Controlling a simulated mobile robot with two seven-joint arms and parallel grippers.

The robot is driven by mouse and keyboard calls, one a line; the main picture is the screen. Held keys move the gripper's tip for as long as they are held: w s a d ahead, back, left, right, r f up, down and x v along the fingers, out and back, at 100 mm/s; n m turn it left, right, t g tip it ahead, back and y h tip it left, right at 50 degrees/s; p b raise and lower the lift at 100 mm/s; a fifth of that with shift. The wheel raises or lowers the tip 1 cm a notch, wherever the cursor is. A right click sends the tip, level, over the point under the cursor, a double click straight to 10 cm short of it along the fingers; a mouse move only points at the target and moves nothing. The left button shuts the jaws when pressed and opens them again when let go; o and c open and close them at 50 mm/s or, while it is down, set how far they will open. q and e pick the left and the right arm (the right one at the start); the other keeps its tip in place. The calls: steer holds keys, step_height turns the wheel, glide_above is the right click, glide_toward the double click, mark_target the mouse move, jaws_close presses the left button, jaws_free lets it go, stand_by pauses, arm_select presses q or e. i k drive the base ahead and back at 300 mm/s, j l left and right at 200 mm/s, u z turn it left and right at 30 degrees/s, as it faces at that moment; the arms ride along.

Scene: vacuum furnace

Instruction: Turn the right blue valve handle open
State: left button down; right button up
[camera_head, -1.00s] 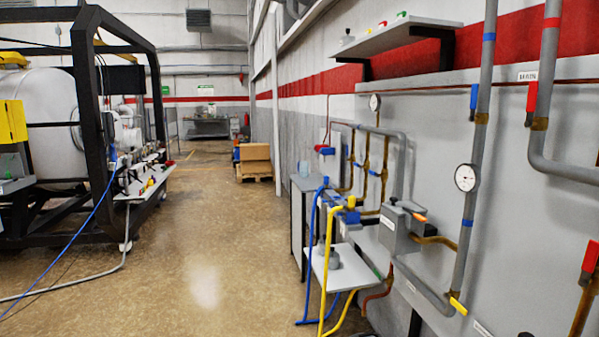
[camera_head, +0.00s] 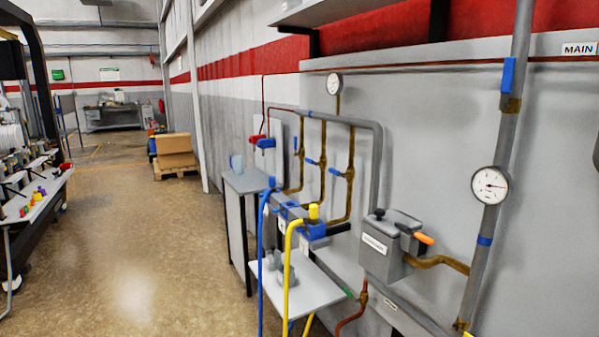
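Several blue valve handles show on the wall piping. A larger blue handle (camera_head: 508,76) points along the thick grey pipe at the upper right. Three small blue handles sit on the thin brass pipes: a left one (camera_head: 296,144), a middle one (camera_head: 312,161) and a right one (camera_head: 337,173). The left one looks in line with its pipe; the middle and right ones look crosswise. A blue handle (camera_head: 265,143) is also beside a red one (camera_head: 257,138) further left. Neither of my grippers is in view.
A round gauge (camera_head: 490,185) and a grey box with an orange-tipped lever (camera_head: 425,239) are at right. Blue (camera_head: 262,270) and yellow (camera_head: 290,270) hoses hang before a small shelf (camera_head: 320,294). A grey cabinet (camera_head: 247,182) stands behind. The floor at left is clear.

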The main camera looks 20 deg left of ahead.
mark_target(334, 171)
steer(key=i+j, duration=0.35)
steer(key=j, duration=0.25)
steer(key=i+j+u, duration=0.1)
steer(key=i+j, duration=0.25)
steer(key=j, duration=0.25)
steer(key=i+j, duration=0.4)
steer(key=j, duration=0.2)
steer(key=i+j, duration=0.4)
steer(key=j, duration=0.15)
steer(key=i+j+u, duration=0.1)
steer(key=i+j, duration=0.25)
steer(key=j, duration=0.25)
